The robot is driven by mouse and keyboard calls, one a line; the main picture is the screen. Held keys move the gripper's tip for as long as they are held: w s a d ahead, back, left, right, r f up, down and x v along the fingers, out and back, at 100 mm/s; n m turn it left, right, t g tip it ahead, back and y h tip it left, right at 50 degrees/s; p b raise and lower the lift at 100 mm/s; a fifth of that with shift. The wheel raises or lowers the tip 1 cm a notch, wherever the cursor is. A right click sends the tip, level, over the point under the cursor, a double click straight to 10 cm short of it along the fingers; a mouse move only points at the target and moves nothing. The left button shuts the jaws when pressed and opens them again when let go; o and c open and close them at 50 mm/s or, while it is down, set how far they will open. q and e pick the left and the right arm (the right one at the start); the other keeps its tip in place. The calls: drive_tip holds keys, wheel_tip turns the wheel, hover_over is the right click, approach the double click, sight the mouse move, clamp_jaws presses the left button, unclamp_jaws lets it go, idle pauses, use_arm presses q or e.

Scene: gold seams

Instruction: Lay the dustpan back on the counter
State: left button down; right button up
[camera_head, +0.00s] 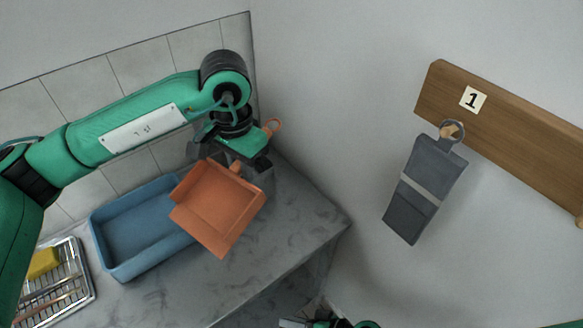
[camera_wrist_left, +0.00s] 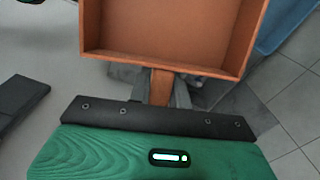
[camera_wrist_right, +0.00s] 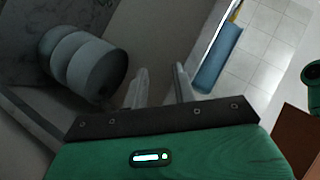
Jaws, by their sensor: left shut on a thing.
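My left gripper (camera_head: 238,166) is shut on the handle of the orange dustpan (camera_head: 218,208). The grey counter (camera_head: 275,245) lies below; the gap under the pan is hard to judge. My right gripper (camera_wrist_right: 160,85) is open and empty, low beside the counter.
The blue tub (camera_head: 110,262) stands on the counter, left of the pan. A wire rack (camera_head: 82,292) with a yellow sponge (camera_head: 43,263) is further left. The counter's right corner is bare.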

drive_tip(key=w+r+n+t+y, duration=0.1)
drive_tip(key=w+r+n, duration=0.5)
drive_tip(key=r+n, duration=0.55)
drive_tip(key=w+r+n+t+y, duration=0.1)
drive_tip(key=w+r+n+t, duration=0.1)
drive_tip(key=w+r+n, duration=0.9)
drive_tip(key=r+n+t+y, duration=0.1)
drive_tip(key=r+n, duration=0.8)
drive_tip(key=r, duration=0.6)
drive_tip(key=x, duration=0.7)
drive_tip(key=shift+w, duration=0.4)
drive_tip(key=shift+r, duration=0.1)
drive_tip(key=shift+d, duration=0.1)
